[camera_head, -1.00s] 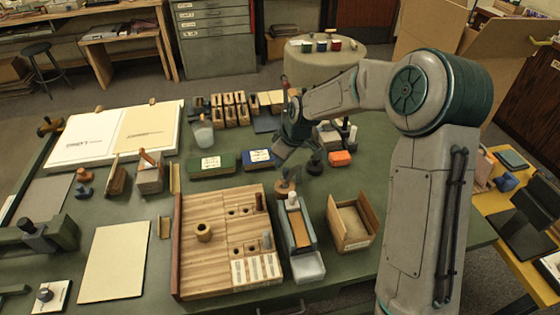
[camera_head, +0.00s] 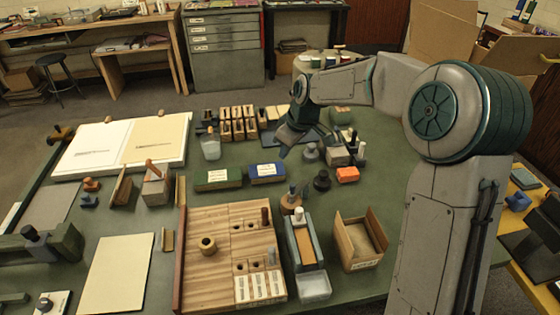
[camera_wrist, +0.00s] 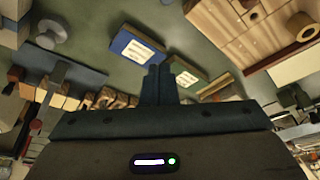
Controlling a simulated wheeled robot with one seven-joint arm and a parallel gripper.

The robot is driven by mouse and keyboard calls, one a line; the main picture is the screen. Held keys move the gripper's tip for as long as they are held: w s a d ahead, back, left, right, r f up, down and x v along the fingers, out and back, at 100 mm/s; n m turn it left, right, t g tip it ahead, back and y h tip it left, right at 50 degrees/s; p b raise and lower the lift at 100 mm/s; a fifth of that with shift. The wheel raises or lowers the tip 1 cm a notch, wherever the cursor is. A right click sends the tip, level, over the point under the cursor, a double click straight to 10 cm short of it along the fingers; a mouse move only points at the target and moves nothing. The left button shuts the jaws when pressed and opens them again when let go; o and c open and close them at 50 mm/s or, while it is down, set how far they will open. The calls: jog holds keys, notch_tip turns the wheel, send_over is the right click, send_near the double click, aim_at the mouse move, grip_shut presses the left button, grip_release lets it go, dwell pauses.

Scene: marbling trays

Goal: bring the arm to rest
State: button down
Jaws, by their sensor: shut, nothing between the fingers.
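My gripper (camera_head: 283,152) hangs above the back middle of the green table (camera_head: 145,226), pointing down and to the left.
A green box (camera_head: 217,179), a wooden peg board (camera_head: 210,275), an open wooden box (camera_head: 349,252) and an orange block (camera_head: 347,174) stand near. Several wooden blocks (camera_head: 238,129) stand at the back.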

jog(key=shift+s+d+r, duration=0.1)
jog(key=shift+s+r, duration=0.05)
jog(key=shift+r, duration=0.35)
jog(key=shift+d, duration=0.1)
